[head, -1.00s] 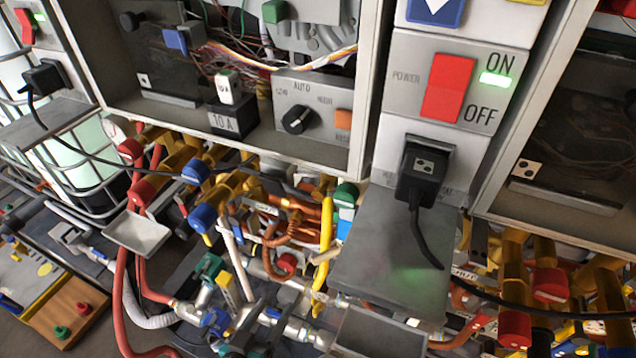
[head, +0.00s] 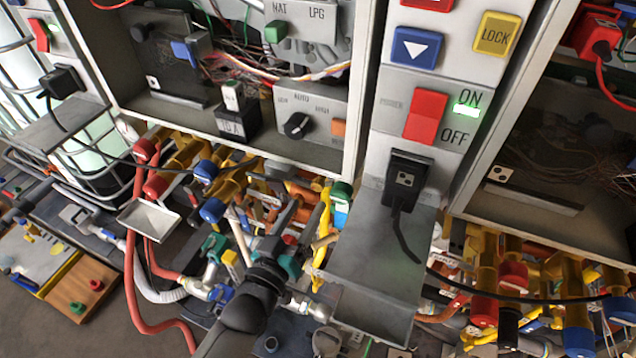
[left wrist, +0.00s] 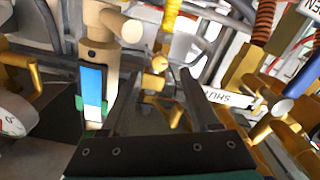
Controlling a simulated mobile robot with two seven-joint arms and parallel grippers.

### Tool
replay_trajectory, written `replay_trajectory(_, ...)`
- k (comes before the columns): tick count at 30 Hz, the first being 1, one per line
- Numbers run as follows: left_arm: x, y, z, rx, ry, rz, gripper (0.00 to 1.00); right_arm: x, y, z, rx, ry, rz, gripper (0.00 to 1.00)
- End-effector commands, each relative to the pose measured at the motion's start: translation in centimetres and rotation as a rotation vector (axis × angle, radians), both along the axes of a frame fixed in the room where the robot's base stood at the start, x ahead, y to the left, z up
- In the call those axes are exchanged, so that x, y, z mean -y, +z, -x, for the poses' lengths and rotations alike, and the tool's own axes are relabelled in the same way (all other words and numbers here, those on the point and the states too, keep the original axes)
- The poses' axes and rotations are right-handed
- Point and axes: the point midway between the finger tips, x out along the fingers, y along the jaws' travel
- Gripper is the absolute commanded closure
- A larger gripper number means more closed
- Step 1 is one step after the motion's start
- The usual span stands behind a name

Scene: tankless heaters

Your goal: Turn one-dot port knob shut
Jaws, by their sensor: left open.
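In the left wrist view a beige cylindrical piece (left wrist: 99,32) has one dark dot on its side and a short stub pointing right; I cannot tell for sure whether it is the one-dot port knob. It is left of and beyond my left gripper (left wrist: 160,95), whose two dark fingers are apart and empty. Between and beyond the fingertips is a small yellowish round end (left wrist: 160,62), apart from them. In the head view my left gripper (head: 282,215) reaches up among the pipes under the cabinet. The dots on the fittings there are too small to read. My right gripper is not in view.
A blue-and-white block (left wrist: 93,88) with green ends stands close to the left finger. A grey shelf (head: 378,270) juts out right of the gripper. Brass pipes with red and blue caps (head: 212,210) crowd its left. A "SHUT" label (left wrist: 232,98) is at the right.

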Motion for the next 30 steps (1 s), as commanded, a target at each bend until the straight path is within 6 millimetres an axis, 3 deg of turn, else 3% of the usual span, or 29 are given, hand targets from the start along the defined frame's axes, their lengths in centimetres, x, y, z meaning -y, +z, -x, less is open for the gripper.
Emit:
replay_trajectory(6, 1.5, 0.1, -3.6, 0.001, -0.001, 0.000, 0.38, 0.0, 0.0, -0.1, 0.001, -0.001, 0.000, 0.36)
replay_trajectory(13, 2.5, 0.0, -6.1, 0.000, 0.000, 0.000, 0.38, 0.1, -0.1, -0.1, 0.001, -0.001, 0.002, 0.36)
replay_trajectory(26, 2.8, 0.0, -6.8, -0.001, 0.000, 0.000, 0.38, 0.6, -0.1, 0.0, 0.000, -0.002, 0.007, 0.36)
replay_trajectory(30, 2.8, 0.0, -6.8, -0.001, 0.000, 0.000, 0.52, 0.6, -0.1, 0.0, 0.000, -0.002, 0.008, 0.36)
